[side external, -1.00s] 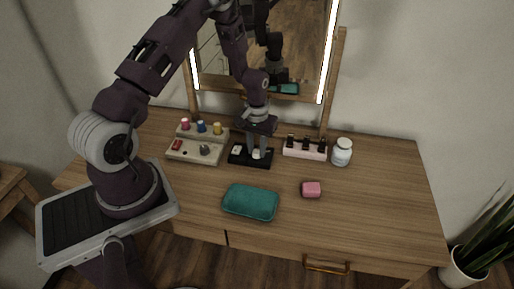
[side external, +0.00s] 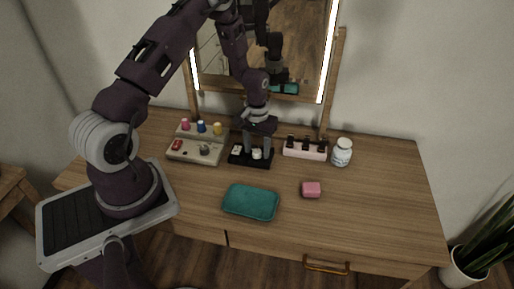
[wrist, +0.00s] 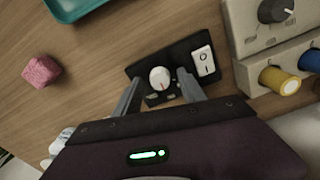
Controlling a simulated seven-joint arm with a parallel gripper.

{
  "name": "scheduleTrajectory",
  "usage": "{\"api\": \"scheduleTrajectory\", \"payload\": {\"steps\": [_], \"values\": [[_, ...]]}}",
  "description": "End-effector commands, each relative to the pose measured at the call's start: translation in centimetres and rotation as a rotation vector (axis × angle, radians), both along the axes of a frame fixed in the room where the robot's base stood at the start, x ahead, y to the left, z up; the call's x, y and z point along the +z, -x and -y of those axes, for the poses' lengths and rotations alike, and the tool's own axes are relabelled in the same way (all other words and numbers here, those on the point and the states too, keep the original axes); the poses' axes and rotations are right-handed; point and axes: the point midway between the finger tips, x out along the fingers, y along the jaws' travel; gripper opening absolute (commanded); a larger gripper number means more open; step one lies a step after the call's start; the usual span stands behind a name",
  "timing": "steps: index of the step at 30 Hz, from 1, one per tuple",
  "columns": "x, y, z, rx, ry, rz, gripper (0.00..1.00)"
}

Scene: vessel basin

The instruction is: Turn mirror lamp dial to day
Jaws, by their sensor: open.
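The white round dial (wrist: 160,77) sits on a black panel (wrist: 137,70), with a thin mark on its face. The panel also shows below the mirror in the side external view (side external: 237,161), with the dial (side external: 257,154) on its right half. A white rocker switch (wrist: 203,60) marked O and I is beside the dial. My gripper (wrist: 160,79) is open, with one finger on each side of the dial in the wrist view. Gaps show between the fingers and the dial there. The gripper (side external: 257,148) points down over the panel in the side view. Any day label is unreadable.
A grey control box (side external: 195,155) with coloured knobs stands left of the panel. A pink rack with dark bottles (side external: 305,150) and a white jar (side external: 342,152) stand right. A teal tray (side external: 250,202) and pink block (side external: 311,190) lie in front. The lit mirror (side external: 290,50) stands behind.

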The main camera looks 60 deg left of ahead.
Motion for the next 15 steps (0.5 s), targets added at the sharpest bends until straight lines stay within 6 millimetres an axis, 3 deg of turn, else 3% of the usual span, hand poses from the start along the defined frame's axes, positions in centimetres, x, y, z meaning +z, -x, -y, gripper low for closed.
{"api": "scheduleTrajectory", "payload": {"steps": [3, 9, 15], "values": [[0.7, -0.1, 0.0, 0.000, -0.001, 0.002, 0.48], [4.8, -0.1, 0.0, 0.001, -0.001, 0.004, 0.48], [7.0, 0.0, 0.0, 0.001, -0.001, 0.001, 0.48]]}}
